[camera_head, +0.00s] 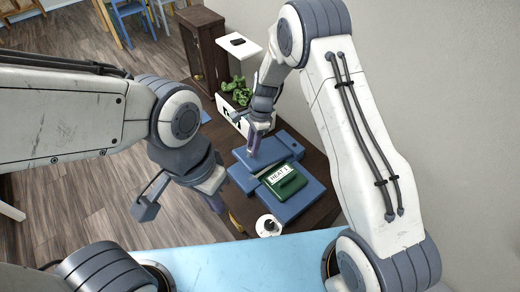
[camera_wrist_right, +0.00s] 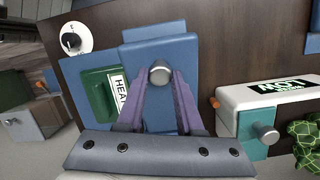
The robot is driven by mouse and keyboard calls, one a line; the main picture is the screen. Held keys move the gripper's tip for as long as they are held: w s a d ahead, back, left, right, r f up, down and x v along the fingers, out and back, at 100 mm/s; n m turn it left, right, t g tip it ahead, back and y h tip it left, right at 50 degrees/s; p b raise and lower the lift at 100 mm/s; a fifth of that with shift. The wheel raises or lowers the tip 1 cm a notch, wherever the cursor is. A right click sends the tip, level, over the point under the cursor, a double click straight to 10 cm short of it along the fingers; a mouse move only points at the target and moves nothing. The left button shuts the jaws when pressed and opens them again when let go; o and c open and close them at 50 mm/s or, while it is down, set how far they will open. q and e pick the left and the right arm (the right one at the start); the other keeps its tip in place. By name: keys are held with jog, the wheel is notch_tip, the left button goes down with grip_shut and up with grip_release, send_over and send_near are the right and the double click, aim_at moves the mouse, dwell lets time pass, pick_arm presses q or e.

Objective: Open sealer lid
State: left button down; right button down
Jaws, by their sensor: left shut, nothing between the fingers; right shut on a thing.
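The sealer is a blue block-like device on a dark wooden top. Its blue base (camera_head: 299,205) carries a green block labelled HEAT (camera_head: 287,186), and a blue lid part (camera_head: 270,150) lies beside that block. In the right wrist view, the blue lid part (camera_wrist_right: 150,42) has a round silver knob (camera_wrist_right: 160,72). My right gripper (camera_wrist_right: 162,80) is shut on this knob, one purple finger on each side. It also shows in the head view (camera_head: 254,146), above the lid part. My left gripper (camera_head: 217,203) is shut and empty, left of the sealer.
A white dial (camera_head: 268,226) stands near the sealer's front. A white box (camera_head: 229,117) and a green leafy plant (camera_head: 237,90) are behind the sealer. A wooden cabinet (camera_head: 203,50) stands farther back. A light blue surface (camera_head: 240,265) lies in front. The wooden floor at left is open.

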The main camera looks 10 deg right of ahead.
jog(key=shift+w+d+r, duration=0.35)
jog(key=shift+d+r, duration=0.05)
jog(key=shift+r, duration=0.2)
jog(key=shift+w+d+r, duration=0.15)
jog(key=shift+d+r, duration=0.2)
jog(key=shift+d, duration=0.05)
jog(key=c, duration=0.5)
grip_release()
jog(key=shift+f, duration=0.1)
jog(key=shift+c, duration=0.2)
jog(key=shift+a, duration=0.1)
jog(key=s+a+b+v, duration=0.1)
jog(key=a+b+v, duration=0.15)
jog(key=v, duration=0.65)
send_over(262, 152)
jog(key=shift+r, duration=0.75)
